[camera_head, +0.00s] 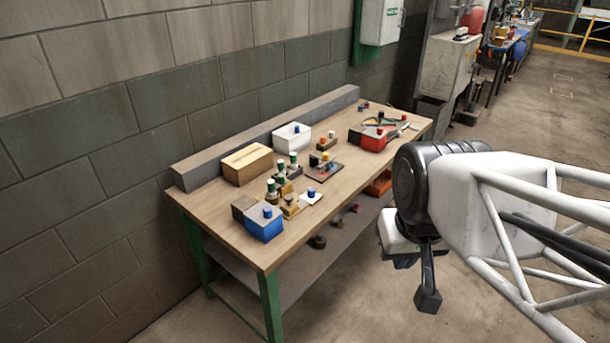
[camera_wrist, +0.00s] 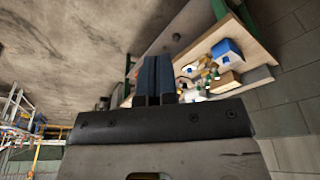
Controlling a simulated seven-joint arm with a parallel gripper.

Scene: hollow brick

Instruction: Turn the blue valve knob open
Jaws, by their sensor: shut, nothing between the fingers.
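Several small blue knobs stand on the workbench (camera_head: 335,187). One blue knob (camera_head: 268,211) is on top of a blue box at the near left corner. Another blue knob (camera_head: 311,191) is on a small white plate, and one (camera_head: 297,127) is on a white box. I cannot tell which is the valve knob. My gripper (camera_wrist: 157,62) is shut and empty, its two dark blue fingers side by side in the wrist view. In the head view my arm's end hangs in the air right of the bench, apart from all the knobs.
A cardboard-coloured box (camera_head: 247,165), green-topped parts (camera_head: 293,158) and a red box (camera_head: 373,140) crowd the bench top. A grey ledge (camera_head: 265,135) runs along its back by the wall. The front strip of the bench is mostly clear. Open concrete floor (camera_head: 365,300) lies in front.

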